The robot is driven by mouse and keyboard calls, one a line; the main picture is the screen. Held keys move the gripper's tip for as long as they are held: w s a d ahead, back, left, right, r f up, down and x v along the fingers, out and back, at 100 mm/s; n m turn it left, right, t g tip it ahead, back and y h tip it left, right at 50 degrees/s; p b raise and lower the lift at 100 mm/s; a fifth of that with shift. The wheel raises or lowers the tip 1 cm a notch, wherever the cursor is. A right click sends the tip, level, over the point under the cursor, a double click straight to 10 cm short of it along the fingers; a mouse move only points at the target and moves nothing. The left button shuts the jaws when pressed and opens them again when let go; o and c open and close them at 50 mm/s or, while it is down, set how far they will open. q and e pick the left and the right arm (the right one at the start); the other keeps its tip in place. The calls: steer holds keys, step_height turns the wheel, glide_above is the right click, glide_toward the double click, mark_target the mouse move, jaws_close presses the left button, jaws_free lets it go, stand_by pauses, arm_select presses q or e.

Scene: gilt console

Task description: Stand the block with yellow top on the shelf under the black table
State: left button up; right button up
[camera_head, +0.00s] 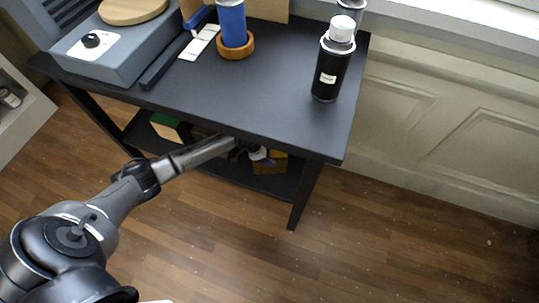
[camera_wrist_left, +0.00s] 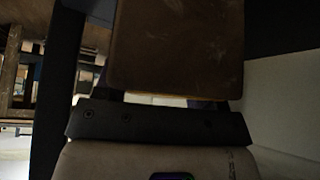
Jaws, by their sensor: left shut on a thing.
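The black table (camera_head: 260,85) has a lower shelf (camera_head: 285,185) under its top. My left arm reaches in under the table's front edge. My left gripper (camera_head: 258,154) is over the lower shelf, partly hidden by the tabletop. It is shut on a block (camera_head: 272,165) with a brownish-yellow face. In the left wrist view, the held block (camera_wrist_left: 175,50) shows a large brown face with a thin yellow edge, close in front of the gripper (camera_wrist_left: 160,100). Whether its base touches the shelf cannot be told. My right gripper is not in view.
Another block (camera_head: 166,128), green and tan, is on the shelf's left part. On the tabletop are a grey scale-like box (camera_head: 125,45), a blue cylinder on a wooden ring (camera_head: 232,25) and a black bottle with white cap (camera_head: 334,65). A table leg (camera_head: 304,195) stands right of the gripper.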

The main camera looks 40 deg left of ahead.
arm_select(q)
steer(key=o, duration=1.2)
steer(key=shift+r, duration=0.1)
